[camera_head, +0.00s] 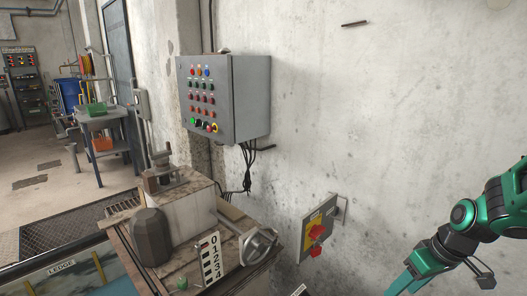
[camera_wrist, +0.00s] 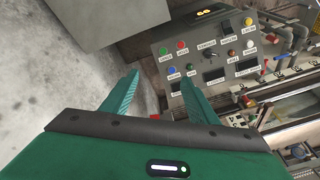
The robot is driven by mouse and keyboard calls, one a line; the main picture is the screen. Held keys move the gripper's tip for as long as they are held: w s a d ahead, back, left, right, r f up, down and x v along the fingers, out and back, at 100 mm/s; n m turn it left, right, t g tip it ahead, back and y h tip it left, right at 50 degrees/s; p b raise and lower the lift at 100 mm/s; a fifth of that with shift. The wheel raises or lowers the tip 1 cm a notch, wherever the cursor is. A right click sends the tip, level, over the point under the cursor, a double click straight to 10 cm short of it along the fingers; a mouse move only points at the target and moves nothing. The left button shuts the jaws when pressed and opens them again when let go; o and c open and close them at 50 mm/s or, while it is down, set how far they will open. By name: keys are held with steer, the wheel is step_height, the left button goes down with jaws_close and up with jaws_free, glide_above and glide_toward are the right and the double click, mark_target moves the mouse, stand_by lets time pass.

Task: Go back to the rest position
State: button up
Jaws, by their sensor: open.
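My gripper (camera_wrist: 160,92) shows in the wrist view with its two green fingers apart and nothing between them. In the head view my green arm comes in from the right edge, and the gripper (camera_head: 405,284) is partly cut off at the bottom. It is to the right of the red-handled switch box (camera_head: 318,232) on the wall and appears apart from it. In the wrist view a grey panel (camera_wrist: 205,62) with coloured buttons, labels and small dark windows lies beyond the fingertips. I cannot tell whether the fingers touch anything there.
A grey control box (camera_head: 250,95) with rows of buttons hangs on the concrete wall. Below it are a handwheel (camera_head: 259,246), a numbered 0 to 4 plate (camera_head: 210,258) and a dark rounded block (camera_head: 151,237). A cart (camera_head: 103,122) stands at the left back. Open floor lies at left.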

steer(key=s+d+r+m+g+h, duration=0.1)
steer(key=s+d+r+m, duration=0.2)
steer(key=s, duration=0.6)
steer(key=s+d+r+m+g+h, duration=0.1)
steer(key=s+d+r+m, duration=0.1)
steer(key=s+r+m, duration=0.4)
steer(key=s+r, duration=0.1)
steer(key=s, duration=0.1)
steer(key=shift+s+d+m, duration=0.4)
steer(key=shift+r, duration=0.1)
steer(key=shift+w+f+g, duration=0.25)
steer(key=shift+w+g, duration=0.05)
steer(key=shift+w, duration=0.3)
